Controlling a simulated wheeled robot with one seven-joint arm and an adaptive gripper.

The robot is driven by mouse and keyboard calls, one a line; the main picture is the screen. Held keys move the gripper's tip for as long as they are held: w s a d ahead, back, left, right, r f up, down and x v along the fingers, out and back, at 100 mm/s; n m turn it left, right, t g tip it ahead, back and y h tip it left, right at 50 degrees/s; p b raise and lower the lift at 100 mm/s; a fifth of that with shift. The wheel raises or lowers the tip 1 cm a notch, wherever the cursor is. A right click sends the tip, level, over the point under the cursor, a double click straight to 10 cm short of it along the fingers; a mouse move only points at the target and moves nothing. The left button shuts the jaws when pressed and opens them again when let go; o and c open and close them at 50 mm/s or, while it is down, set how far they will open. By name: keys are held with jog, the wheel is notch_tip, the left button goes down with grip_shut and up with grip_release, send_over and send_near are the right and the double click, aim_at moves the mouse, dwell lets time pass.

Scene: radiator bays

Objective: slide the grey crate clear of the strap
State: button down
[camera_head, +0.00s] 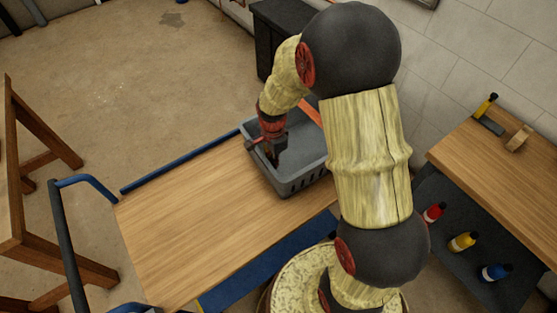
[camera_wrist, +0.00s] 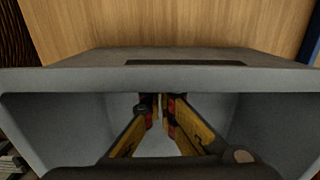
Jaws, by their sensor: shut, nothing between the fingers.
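The grey crate (camera_head: 297,180) sits on the wooden top of a cart, at its far right part in the head view. My gripper (camera_head: 272,158) points down inside the crate near its left wall. In the wrist view my gripper's fingers (camera_wrist: 161,108) are shut with nothing between them, tips close to the inner face of the crate's wall (camera_wrist: 60,84). I cannot tell whether they touch it. The orange strap (camera_head: 311,111) shows at the crate's far right side, partly hidden by my arm. How it lies against the crate is unclear.
The cart's wooden top (camera_head: 185,215) is bare left of the crate. A blue rail (camera_head: 180,162) runs along its far edge, and a blue handle (camera_head: 88,181) stands at its left end. A workbench (camera_head: 500,165) with bottles below is on the right.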

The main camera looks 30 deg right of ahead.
jog(key=shift+a, duration=0.1)
jog(key=s+a+p, duration=0.1)
jog(key=a+p, duration=0.1)
jog(key=a, duration=1)
jog(key=s+a+p, duration=0.1)
jog(key=s+a, duration=0.1)
jog(key=a, duration=1)
jog(key=s+a+p, duration=0.2)
jog(key=a, duration=1)
jog(key=shift+s+p, duration=0.1)
jog(key=shift+p, duration=0.25)
jog(key=shift+d, duration=0.1)
